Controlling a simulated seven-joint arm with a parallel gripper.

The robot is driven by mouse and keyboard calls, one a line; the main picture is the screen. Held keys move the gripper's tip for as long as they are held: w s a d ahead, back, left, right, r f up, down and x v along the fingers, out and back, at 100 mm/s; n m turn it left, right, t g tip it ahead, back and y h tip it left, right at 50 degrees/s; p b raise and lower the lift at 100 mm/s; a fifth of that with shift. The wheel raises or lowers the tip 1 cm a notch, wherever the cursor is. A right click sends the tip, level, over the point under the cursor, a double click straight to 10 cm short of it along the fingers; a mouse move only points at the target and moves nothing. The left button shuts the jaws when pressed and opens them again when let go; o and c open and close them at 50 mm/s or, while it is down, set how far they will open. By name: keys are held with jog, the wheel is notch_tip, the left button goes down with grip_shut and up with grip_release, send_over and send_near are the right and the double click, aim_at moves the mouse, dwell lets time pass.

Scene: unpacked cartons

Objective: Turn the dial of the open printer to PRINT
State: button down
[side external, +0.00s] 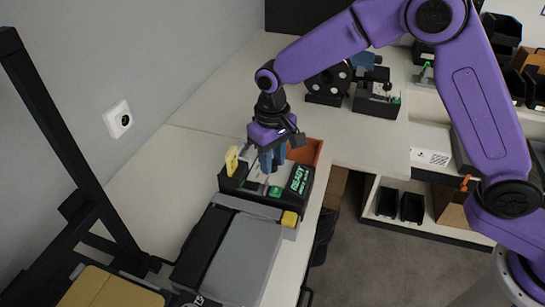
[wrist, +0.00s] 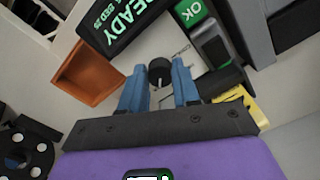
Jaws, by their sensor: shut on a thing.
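The open printer (side external: 234,187) stands on the bench below my gripper, a black case with a pale top. Its display (side external: 300,179) reads READY in green, with a smaller line below; it also shows in the wrist view (wrist: 125,20). The dial (wrist: 159,70) is a small black knob with a pale mark. My gripper (wrist: 160,84) points down over the printer, its blue fingers shut on the dial from both sides. In the side view the fingers (side external: 272,160) hide the dial. I cannot read the PRINT label.
An orange tray (wrist: 92,73) adjoins the printer, and a yellow tag (side external: 231,161) stands at its other side. A grey-topped conveyor (side external: 235,258) lies in front. A black reel (side external: 328,84) and another device (side external: 376,101) stand farther back. Bare bench lies left of the printer.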

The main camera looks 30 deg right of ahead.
jog(key=m, duration=0.4)
jog(key=shift+m, duration=0.3)
jog(key=m, duration=0.4)
jog(key=shift+a, duration=0.1)
jog(key=shift+m, duration=0.3)
jog(key=c, duration=0.8)
grip_release()
notch_tip(320, 180, up, 18)
jog(key=shift+f, duration=0.25)
